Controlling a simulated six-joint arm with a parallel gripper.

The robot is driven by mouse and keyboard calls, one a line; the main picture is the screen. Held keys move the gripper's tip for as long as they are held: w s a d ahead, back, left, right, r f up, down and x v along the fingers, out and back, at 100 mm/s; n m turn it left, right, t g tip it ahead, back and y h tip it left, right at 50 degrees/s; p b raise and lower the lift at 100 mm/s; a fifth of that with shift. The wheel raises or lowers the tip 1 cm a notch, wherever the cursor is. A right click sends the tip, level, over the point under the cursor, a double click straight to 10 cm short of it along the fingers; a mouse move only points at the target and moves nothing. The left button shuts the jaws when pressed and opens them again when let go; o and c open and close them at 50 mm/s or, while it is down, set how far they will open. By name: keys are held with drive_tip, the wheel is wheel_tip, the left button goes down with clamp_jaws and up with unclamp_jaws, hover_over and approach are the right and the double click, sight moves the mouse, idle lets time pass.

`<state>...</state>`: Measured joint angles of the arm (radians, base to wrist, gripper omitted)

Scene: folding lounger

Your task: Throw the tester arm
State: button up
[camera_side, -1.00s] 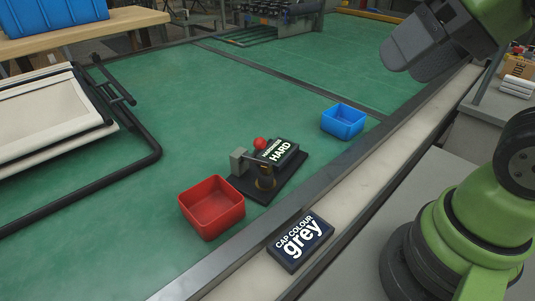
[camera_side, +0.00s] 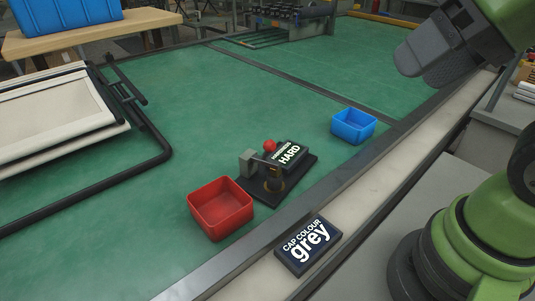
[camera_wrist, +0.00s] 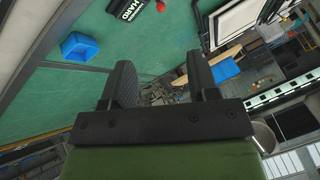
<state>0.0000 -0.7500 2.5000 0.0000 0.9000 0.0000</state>
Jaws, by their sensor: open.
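The tester (camera_side: 258,190) stands on the green table, a dark base with a grey block, a post and an arm ending in a red ball (camera_side: 270,146). Its sign (camera_side: 288,154) reads "HARD". In the wrist view the sign (camera_wrist: 127,9) and red ball (camera_wrist: 161,7) show at the top edge. My gripper (camera_side: 428,68) is high at the upper right in the side view, well away from the tester. In the wrist view its two fingers (camera_wrist: 160,85) are apart with nothing between them.
A red bin (camera_side: 221,209) stands left of the tester, and a blue bin (camera_side: 353,126) stands beyond it to the right. A sign (camera_side: 307,245) reading "CAP COLOUR grey" lies on the ledge. A folded lounger (camera_side: 60,120) lies at the left.

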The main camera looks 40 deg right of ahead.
drive_tip(key=n+g+h, duration=0.2)
drive_tip(key=n+g, duration=0.5)
drive_tip(key=n, duration=0.7)
hover_over(270, 140)
drive_tip(key=f, duration=1.2)
drive_tip(key=shift+s+a+f, duration=0.2)
drive_tip(key=shift+s+f, duration=0.15)
drive_tip(key=shift+h, duration=0.3)
drive_tip(key=f, duration=1)
drive_tip(key=shift+w+d+f, duration=0.1)
drive_tip(key=shift+w+d, duration=0.1)
drive_tip(key=shift+w, duration=0.1)
drive_tip(key=shift+c, duration=0.5)
drive_tip(key=shift+w, duration=0.1)
clamp_jaws()
